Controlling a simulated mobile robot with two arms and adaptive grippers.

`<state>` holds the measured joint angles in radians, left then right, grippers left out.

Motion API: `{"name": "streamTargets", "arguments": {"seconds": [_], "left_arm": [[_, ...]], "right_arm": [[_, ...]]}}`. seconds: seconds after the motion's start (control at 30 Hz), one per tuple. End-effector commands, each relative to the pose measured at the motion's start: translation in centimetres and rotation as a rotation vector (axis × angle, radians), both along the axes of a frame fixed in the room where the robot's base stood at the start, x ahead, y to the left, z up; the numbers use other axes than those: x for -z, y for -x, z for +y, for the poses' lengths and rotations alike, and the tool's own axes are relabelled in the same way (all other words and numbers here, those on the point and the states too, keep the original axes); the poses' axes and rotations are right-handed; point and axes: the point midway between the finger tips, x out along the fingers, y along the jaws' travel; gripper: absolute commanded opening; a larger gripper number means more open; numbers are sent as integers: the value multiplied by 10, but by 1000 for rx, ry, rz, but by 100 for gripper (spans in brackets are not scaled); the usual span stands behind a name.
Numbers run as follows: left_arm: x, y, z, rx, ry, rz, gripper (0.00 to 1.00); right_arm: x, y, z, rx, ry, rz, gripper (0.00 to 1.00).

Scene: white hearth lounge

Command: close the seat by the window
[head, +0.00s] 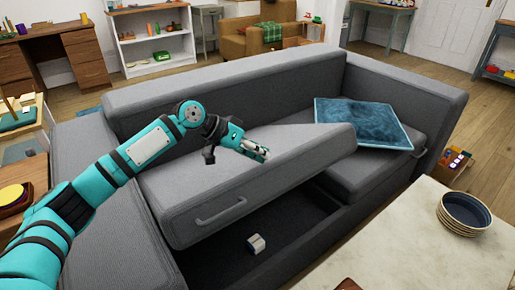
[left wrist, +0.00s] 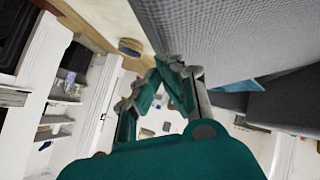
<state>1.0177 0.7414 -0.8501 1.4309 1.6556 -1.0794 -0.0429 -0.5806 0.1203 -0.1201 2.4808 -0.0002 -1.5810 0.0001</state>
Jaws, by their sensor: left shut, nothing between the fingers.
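The grey sofa (head: 225,73) has one seat (head: 205,190) raised and tilted, with a metal handle (head: 221,212) on its front face. Below it a dark storage box (head: 300,225) is open, with a small white and blue object (head: 256,243) inside. My left gripper (head: 262,153) is shut and empty, over the top of the raised seat; I cannot tell whether it touches. In the left wrist view its fingers (left wrist: 172,75) meet near grey fabric (left wrist: 235,35). My right gripper is not in view.
A blue cushion (head: 360,122) lies on the other seat (head: 348,178), at right. A pale table (head: 410,245) with stacked bowls (head: 465,212) stands at the front right. A wooden side table (head: 30,178) stands at the left.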

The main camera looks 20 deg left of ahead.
Motion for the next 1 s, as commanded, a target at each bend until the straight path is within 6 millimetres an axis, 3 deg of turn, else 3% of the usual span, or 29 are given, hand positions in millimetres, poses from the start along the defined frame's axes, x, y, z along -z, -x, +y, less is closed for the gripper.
{"name": "streamTargets", "arguments": {"seconds": [0.33, 0.5, 0.8, 1.0], "left_arm": [[9, 3, -3, 0, -14, -3, 0], [48, 15, -19, 0, -70, -34, 0], [127, 36, -46, 1, -102, -75, 0], [147, 41, -52, 0, -103, -79, 0]], "right_arm": [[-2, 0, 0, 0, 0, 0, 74], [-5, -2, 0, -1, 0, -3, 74], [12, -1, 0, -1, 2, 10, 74], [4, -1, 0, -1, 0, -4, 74]]}}
